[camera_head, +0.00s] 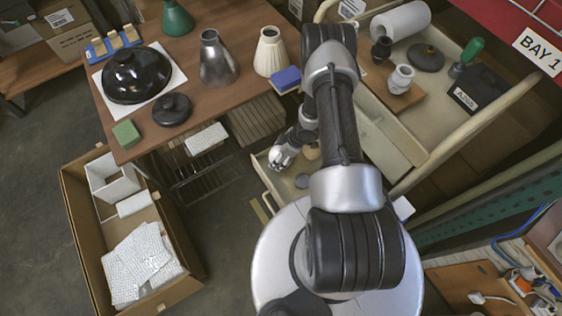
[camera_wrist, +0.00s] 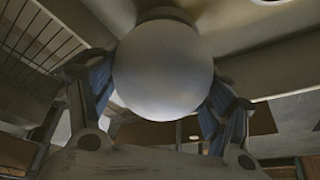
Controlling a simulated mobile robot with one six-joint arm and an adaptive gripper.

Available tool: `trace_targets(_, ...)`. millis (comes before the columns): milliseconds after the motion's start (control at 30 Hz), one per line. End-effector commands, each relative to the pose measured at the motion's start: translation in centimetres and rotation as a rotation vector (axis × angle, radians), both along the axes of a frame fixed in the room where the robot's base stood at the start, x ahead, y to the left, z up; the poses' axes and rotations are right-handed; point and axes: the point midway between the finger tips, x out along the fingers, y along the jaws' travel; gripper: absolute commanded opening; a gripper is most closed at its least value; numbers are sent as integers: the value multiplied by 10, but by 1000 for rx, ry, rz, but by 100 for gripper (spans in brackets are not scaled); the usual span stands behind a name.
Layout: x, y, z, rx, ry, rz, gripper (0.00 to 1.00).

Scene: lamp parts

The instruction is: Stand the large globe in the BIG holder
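A large, smooth white globe (camera_wrist: 165,75) fills the middle of the wrist view. My gripper (camera_wrist: 160,100) has a finger with a blue pad on each side of it, and both seem to touch it. In the head view my gripper (camera_head: 284,152) is low over the open drawer (camera_head: 262,178), with the pale globe (camera_head: 276,160) at its tip. I cannot tell whether the globe still rests on something. No BIG label is readable, so I cannot tell which thing is the big holder. My arm hides part of the drawer.
The wooden table (camera_head: 225,95) holds a black dome (camera_head: 137,75), a smaller black piece (camera_head: 172,109), a silver shade (camera_head: 217,62) and a cream shade (camera_head: 271,55). A tray at right holds a paper roll (camera_head: 401,20). A carton (camera_head: 190,275) stands on the floor at left.

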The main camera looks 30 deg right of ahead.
Motion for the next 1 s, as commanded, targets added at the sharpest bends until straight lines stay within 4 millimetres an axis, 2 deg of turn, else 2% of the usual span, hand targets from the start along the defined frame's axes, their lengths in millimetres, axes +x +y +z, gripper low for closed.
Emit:
trace_targets(33, 1, 0, 0, -1, -1, 0, 77)
trace_targets(300, 0, 0, 0, 0, 0, 0, 95)
trace_targets(700, 0, 0, 2, 0, 0, 0, 96)
trace_targets(867, 1, 0, 20, -2, -2, 0, 96)
trace_targets(1000, 2, -1, 48, -2, -3, 1, 96)
